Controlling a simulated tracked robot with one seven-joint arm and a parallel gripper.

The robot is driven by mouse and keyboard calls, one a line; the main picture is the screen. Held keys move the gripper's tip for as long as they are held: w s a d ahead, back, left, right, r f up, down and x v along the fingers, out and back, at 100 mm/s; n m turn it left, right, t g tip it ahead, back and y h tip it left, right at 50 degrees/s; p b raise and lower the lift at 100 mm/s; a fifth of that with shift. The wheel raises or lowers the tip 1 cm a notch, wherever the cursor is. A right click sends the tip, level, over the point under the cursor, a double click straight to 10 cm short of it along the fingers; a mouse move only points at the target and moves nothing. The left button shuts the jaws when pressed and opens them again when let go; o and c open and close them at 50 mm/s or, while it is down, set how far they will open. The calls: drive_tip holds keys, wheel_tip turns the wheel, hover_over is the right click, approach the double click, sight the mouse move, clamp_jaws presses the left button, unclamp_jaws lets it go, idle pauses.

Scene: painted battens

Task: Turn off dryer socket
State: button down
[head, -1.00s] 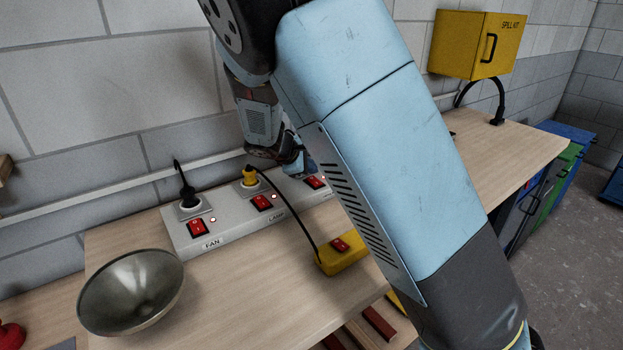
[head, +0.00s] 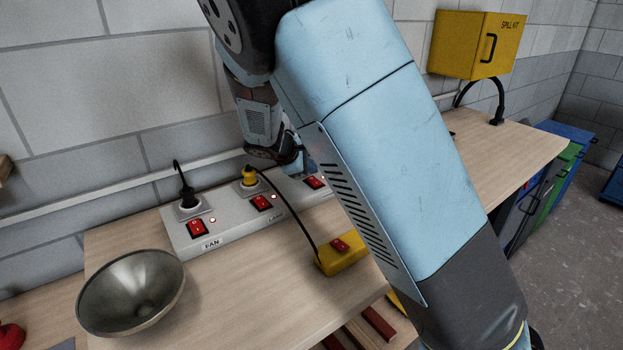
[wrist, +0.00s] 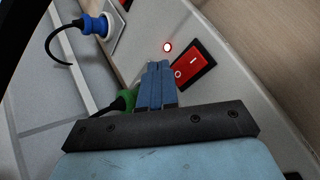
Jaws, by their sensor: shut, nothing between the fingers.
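The grey socket strip (head: 235,222) lies along the back of the bench, with red rocker switches and indicator lights. The labels FAN and LAMP show; no DRYER label is readable, and the strip's right part is hidden behind my arm. A third red switch (head: 314,182) shows beside my arm. In the wrist view my gripper (wrist: 158,68) is shut and empty, its blue fingers just beside a red rocker switch (wrist: 193,65). I cannot tell whether the fingertips touch the strip.
A blue plug (wrist: 95,25) and a green plug (wrist: 124,102) sit near my fingers. A black plug (head: 188,197) and a yellow plug (head: 249,177) stand in the strip. A metal bowl (head: 131,290) and a yellow switch box (head: 341,253) rest in front.

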sight(311, 181)
drive_tip(key=shift+f, duration=0.7)
idle(0.9)
drive_tip(key=shift+r, duration=0.2)
drive_tip(key=shift+r, duration=0.6)
drive_tip(key=shift+r, duration=0.1)
drive_tip(key=shift+s+d+r, duration=0.1)
drive_tip(key=shift+s+r, duration=0.05)
drive_tip(key=shift+r, duration=1.05)
drive_tip(key=shift+s+d+r, duration=0.1)
drive_tip(key=shift+s+r, duration=0.05)
drive_tip(key=shift+r, duration=1)
